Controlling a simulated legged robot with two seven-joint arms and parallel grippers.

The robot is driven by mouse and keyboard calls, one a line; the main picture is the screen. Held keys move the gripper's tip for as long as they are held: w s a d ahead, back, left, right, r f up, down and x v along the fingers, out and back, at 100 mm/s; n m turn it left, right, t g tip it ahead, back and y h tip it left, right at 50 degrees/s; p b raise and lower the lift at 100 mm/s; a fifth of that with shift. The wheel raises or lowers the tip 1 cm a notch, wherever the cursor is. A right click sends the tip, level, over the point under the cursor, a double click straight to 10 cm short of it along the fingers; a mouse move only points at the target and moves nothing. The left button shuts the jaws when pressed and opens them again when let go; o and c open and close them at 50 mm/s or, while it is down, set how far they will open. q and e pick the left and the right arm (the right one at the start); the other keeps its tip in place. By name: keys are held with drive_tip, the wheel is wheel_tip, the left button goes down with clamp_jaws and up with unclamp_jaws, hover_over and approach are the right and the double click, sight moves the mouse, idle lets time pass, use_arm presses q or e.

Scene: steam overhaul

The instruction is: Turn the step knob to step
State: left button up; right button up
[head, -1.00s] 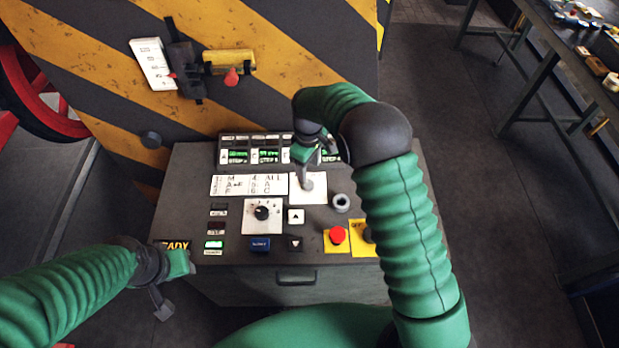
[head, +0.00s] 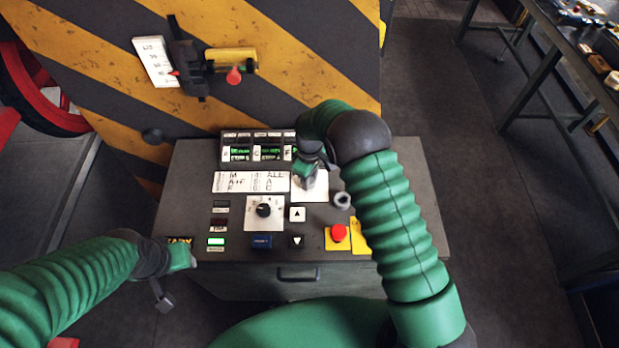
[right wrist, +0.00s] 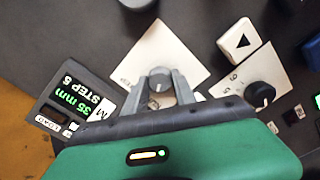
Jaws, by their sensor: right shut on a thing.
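The step knob (right wrist: 159,84) is a small grey round knob on a white plate (right wrist: 168,52). The right wrist view shows it between the two grey fingers of my right gripper (right wrist: 161,88), which is shut on it. In the head view the right gripper (head: 304,186) comes down over the white plate (head: 319,191) and hides the knob. I cannot read the knob's pointer. My left gripper (head: 163,301) hangs at the panel's left front corner, away from the knob; its finger gap is unclear.
The panel (head: 190,175) also carries a black dial (head: 264,210), arrow buttons (head: 297,214), a red button (head: 339,232) and a grey ring-shaped part (head: 341,200). Lit displays (head: 268,153) stand behind. A striped wall rises at the back; a workbench (head: 590,80) is far right.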

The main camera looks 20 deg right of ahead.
drive_tip(key=shift+r, duration=0.1)
clamp_jaws()
drive_tip(key=shift+d+m, duration=0.1)
drive_tip(key=shift+m, duration=0.2)
drive_tip(key=shift+w+m+b, duration=0.1)
drive_tip(key=shift+m+b, duration=0.35)
drive_tip(key=shift+m, duration=0.45)
drive_tip(key=m, duration=0.2)
drive_tip(key=shift+m+b, duration=0.3)
drive_tip(key=shift+b, duration=0.05)
drive_tip(key=m, duration=0.3)
drive_tip(key=shift+m+b, duration=0.4)
drive_tip(key=shift+m, duration=1.6)
